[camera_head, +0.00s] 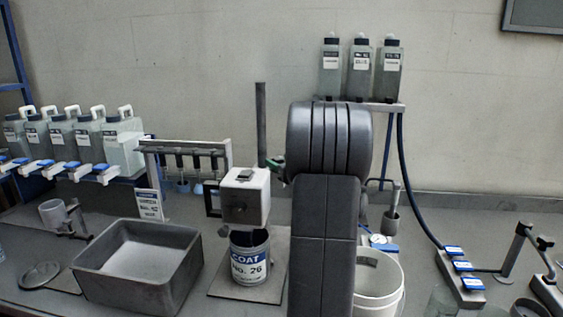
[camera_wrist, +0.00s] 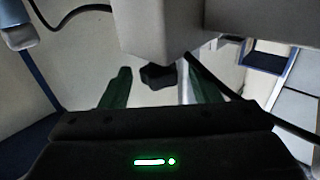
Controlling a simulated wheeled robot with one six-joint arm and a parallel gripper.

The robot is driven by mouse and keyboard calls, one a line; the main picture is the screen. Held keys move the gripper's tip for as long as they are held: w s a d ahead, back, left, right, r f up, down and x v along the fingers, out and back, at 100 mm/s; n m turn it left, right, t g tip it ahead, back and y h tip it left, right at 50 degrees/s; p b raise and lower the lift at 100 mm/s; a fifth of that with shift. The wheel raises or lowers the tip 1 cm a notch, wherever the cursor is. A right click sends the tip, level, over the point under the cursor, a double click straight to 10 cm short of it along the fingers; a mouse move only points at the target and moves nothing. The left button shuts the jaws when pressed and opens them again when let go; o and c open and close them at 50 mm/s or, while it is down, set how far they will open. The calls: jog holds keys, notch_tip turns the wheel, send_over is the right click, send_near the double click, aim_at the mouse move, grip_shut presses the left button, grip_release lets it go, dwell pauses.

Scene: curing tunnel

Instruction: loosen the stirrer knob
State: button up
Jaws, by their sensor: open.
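The stirrer has a white box head (camera_head: 245,197) beside a dark upright post (camera_head: 261,120), above a can labelled COAT No. 26 (camera_head: 249,267). In the wrist view the pale stirrer head (camera_wrist: 160,38) fills the top middle. A dark knob (camera_wrist: 157,77) shows just below it. My gripper (camera_wrist: 159,70) is open, with one green finger to each side of the knob and visible gaps between. I cannot tell how deep the knob sits between the fingers. In the head view a green fingertip (camera_head: 275,163) shows by the post; my arm hides the rest and the knob.
A grey basin (camera_head: 137,268) stands left of the stirrer and a white bucket (camera_head: 377,285) to the right, partly behind my arm. A rack with hanging tools (camera_head: 187,146) is behind left. Bottles stand on a shelf (camera_head: 385,105) at the back right.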

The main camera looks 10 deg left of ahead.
jog(key=c, duration=1)
jog(key=shift+w+d+r+n+g+y+p, duration=0.15)
jog(key=shift+n+g+y+p, duration=0.2)
jog(key=shift+p, duration=0.45)
jog(key=shift+g+y+p, duration=0.25)
jog(key=shift+g+p, duration=0.2)
jog(key=n+g+y+p, duration=0.1)
jog(key=n+g+p, duration=0.1)
jog(key=p, duration=0.1)
jog(key=shift+w+d+r+n+g+y, duration=0.1)
jog(key=shift+w+n+g+y, duration=0.05)
jog(key=shift+n+g+y, duration=0.25)
jog(key=n+g+p, duration=0.1)
jog(key=g, duration=0.1)
jog(key=n+g+y+p, duration=0.1)
jog(key=n+g, duration=0.1)
jog(key=g, duration=0.1)
jog(key=n+g+y+p, duration=0.1)
jog(key=n+g+p, duration=0.1)
jog(key=g, duration=0.1)
jog(key=shift+w+f, duration=0.25)
jog(key=shift+w, duration=0.05)
jog(key=shift+n+g, duration=0.25)
jog(key=shift+g, duration=0.05)
